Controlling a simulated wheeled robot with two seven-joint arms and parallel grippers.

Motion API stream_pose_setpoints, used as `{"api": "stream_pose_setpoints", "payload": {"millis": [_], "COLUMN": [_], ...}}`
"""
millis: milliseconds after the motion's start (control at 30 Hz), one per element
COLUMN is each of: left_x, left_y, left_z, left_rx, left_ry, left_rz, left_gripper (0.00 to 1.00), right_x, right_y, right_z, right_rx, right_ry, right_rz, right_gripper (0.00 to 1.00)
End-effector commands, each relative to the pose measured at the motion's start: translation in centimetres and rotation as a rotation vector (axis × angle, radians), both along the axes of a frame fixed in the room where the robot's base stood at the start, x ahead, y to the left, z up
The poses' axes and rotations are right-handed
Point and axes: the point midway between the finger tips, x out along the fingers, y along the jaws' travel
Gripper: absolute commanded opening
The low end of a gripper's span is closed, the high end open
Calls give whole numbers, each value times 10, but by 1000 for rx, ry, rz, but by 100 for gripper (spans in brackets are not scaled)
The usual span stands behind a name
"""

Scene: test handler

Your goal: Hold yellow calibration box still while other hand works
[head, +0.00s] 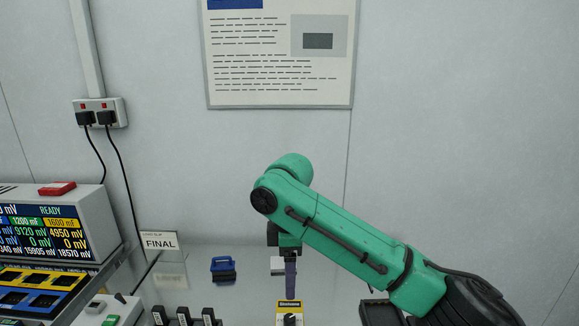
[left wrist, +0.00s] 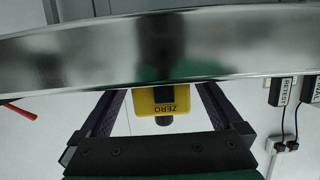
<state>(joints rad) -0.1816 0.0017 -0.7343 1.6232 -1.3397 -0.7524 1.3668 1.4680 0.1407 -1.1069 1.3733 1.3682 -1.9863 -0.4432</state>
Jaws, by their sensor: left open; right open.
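The yellow calibration box (head: 281,306) stands at the bottom centre of the head view, with a black knob on its face and its lower part cut off. In the left wrist view it appears upside down, marked ZERO (left wrist: 163,101). My left gripper (left wrist: 157,92) is open, its two fingers showing on either side of the box with gaps; contact is not visible. The left gripper is out of the head view. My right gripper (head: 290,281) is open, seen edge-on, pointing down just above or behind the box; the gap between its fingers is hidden.
A shiny metal band (left wrist: 90,50) crosses the left wrist view. A blue-handled item (head: 223,269), a FINAL sign (head: 159,242), several black blocks (head: 184,317) and a tester with a display (head: 55,228) stand left of the box. A black tray (head: 381,313) lies right.

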Motion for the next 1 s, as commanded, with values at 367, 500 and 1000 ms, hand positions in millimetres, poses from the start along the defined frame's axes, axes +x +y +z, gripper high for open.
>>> {"api": "stream_pose_setpoints", "payload": {"millis": [367, 500, 1000], "left_x": [-16, -22, -46], "left_y": [0, 0, 0], "left_z": [4, 7, 14], "left_rx": [0, 0, 0], "left_ry": [1, 1, 1], "left_rz": [-1, 0, -1], "left_gripper": [100, 100, 100], "right_x": [0, 0, 0], "right_y": [0, 0, 0], "right_z": [0, 0, 0], "right_rx": [0, 0, 0], "right_ry": [0, 0, 0], "right_rz": [0, 0, 0], "right_gripper": [64, 64, 64]}}
